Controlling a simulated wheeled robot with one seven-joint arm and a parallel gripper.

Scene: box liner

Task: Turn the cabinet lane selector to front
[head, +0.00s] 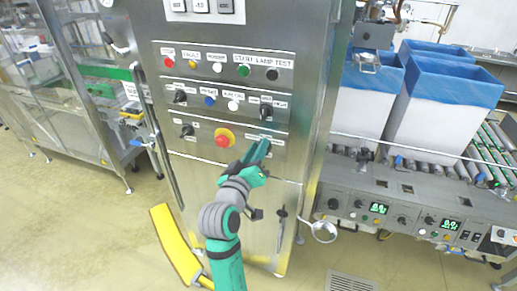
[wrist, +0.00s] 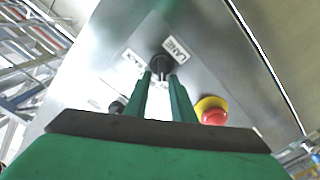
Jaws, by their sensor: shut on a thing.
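The lane selector (wrist: 161,66) is a black rotary knob on the steel cabinet panel, beside a white label reading LANE in the wrist view. My gripper (wrist: 166,80) is shut on the knob, with its two green fingers on either side of it. In the head view my gripper (head: 262,146) reaches the lower right of the cabinet's control panel and hides the knob. The cabinet (head: 235,170) is upright brushed steel. Which lane the pointer shows cannot be told.
A red emergency stop on a yellow base (head: 223,138) sits left of my gripper, close by. Another black knob (head: 187,130) is further left. Rows of lamps and knobs lie above. A yellow guard (head: 174,245) stands at the cabinet's foot. Blue-lined boxes (head: 440,100) stand on a roller conveyor at right.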

